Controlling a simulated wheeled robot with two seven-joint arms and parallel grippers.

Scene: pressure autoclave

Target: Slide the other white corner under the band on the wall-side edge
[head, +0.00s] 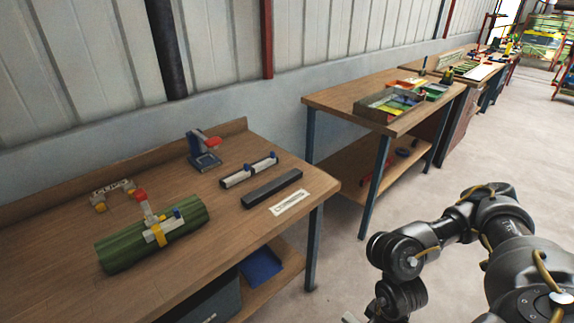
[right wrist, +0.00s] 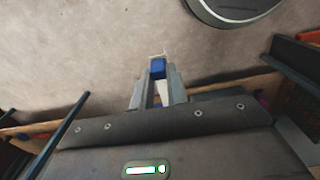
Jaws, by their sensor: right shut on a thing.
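A green ribbed roll (head: 120,250) lies on the near workbench. A yellow band (head: 158,232) crosses it, with a pale white piece (head: 152,236) at the band and a small blue part (head: 177,213) beside it. A white post with a red top (head: 141,196) rises behind. I cannot tell which white part is the other corner, or whether any part lies under the band. My right gripper (right wrist: 157,82) is shut on a small white piece with a blue end (right wrist: 158,68), held over the floor away from the roll. My left gripper is not in view.
A white piece with yellow feet (head: 113,188) stands behind the roll. A blue stand with a red part (head: 204,150), white bars with blue ends (head: 236,178), a dark bar (head: 272,187) and a white card (head: 290,202) occupy the bench (head: 55,240). The wall is behind.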

